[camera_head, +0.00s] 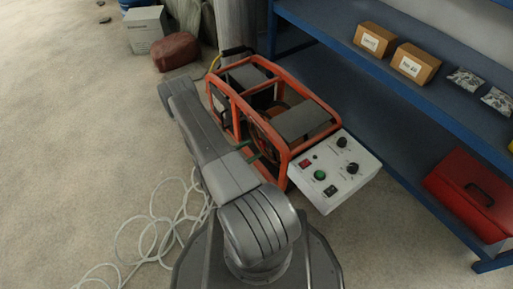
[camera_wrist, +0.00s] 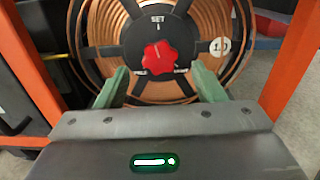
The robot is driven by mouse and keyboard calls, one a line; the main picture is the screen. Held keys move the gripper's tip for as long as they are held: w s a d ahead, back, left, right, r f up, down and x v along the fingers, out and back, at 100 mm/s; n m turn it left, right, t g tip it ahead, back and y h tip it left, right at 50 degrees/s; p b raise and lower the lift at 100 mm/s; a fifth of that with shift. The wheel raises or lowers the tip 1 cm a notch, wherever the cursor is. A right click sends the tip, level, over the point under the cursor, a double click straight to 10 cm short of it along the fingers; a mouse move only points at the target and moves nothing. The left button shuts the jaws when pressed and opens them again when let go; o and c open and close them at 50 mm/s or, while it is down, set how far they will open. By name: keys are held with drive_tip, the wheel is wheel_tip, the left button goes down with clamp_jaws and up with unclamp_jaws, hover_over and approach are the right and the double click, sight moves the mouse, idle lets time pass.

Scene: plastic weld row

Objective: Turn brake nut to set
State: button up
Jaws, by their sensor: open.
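The brake nut (camera_wrist: 160,57) is a red lobed knob in the wrist view, at the middle of a black round plate (camera_wrist: 128,36). The word SET with a small mark stands above the nut, and smaller labels stand at its lower left and lower right. I cannot tell clearly which label the nut points to. Behind the plate is a reel of copper-coloured coil (camera_wrist: 97,24). My gripper (camera_wrist: 159,70) is open, its green fingers apart to the lower left and lower right of the nut, with nothing between them gripped. In the head view my arm largely hides the reel.
The reel sits in an orange tube frame (camera_head: 284,158) with a white control panel (camera_head: 334,170) at its right. Loose white cable (camera_head: 150,235) lies on the floor at left. Blue shelving (camera_head: 400,130) with boxes and a red case (camera_head: 470,193) stands at right. The left floor is mostly clear.

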sight(261, 144)
drive_tip(key=shift+x, duration=1.55)
drive_tip(key=c, duration=1)
drive_tip(key=shift+o, duration=0.2)
drive_tip(key=shift+b, duration=0.35)
